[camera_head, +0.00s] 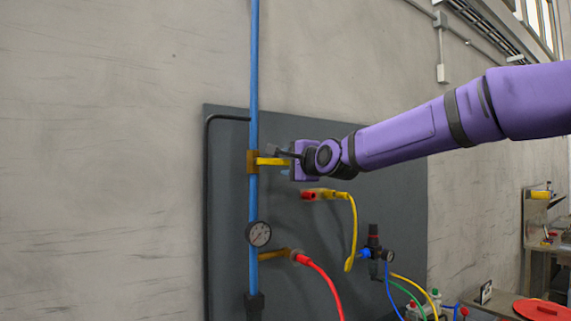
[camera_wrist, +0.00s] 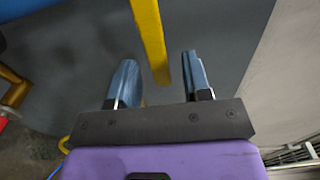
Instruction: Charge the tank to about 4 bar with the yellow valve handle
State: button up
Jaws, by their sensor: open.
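The yellow valve handle (camera_head: 270,161) sticks out to the right from a brass valve body (camera_head: 252,161) on a vertical blue pipe (camera_head: 254,80). My gripper (camera_head: 286,155) is at the handle's free right end. In the wrist view the handle (camera_wrist: 150,40) lies between the two open fingers of my gripper (camera_wrist: 158,75), with a gap on both sides. A round pressure gauge (camera_head: 259,234) sits lower on the blue pipe. Its needle is too small to read. The tank is not identifiable in these views.
A dark panel (camera_head: 390,200) stands behind the pipe. Below my gripper are a red coupling (camera_head: 312,195) with a yellow hose (camera_head: 353,225), a red hose (camera_head: 325,285) and a black regulator (camera_head: 374,245). A grey wall (camera_head: 100,150) lies to the left.

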jog(key=shift+x, duration=0.95)
grip_shut()
